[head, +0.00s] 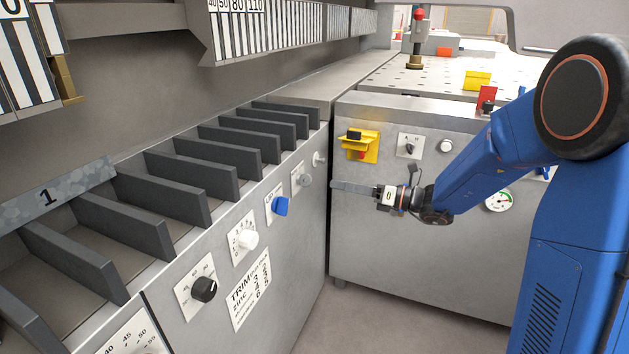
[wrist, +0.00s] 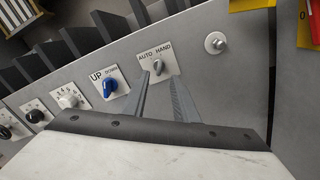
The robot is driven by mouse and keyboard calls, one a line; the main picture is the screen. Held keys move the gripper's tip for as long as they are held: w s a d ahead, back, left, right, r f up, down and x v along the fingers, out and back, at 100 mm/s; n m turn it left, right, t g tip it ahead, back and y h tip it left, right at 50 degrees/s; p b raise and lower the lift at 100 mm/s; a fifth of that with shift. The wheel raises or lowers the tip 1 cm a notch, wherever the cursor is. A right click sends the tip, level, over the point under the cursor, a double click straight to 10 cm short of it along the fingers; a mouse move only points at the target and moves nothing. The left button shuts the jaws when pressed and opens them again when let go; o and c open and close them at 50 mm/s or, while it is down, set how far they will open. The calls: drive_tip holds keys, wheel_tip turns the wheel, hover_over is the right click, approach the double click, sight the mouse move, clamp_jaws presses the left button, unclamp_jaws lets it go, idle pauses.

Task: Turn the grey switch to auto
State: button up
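The grey switch (wrist: 157,67) sits on a white plate marked AUTO on the left and HAND on the right in the wrist view. Its knob looks roughly upright between the two words; its exact setting is too small to tell. In the head view the grey switch (head: 306,180) is at the far right end of the left cabinet front. My gripper (head: 334,185) points left at it, tips a little short of the knob. In the wrist view my gripper (wrist: 159,76) has its two fingers apart, one below each side of the knob, with nothing between them.
A blue UP/DOWN switch (head: 281,206) is left of the grey switch, then a white dial (head: 249,239) and a black dial (head: 204,289). A round knob (head: 319,160) is close on its right. A yellow-plated switch (head: 360,145) is on the right cabinet.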

sight(305, 180)
drive_tip(key=x, duration=0.9)
drive_tip(key=shift+c, duration=0.7)
clamp_jaws()
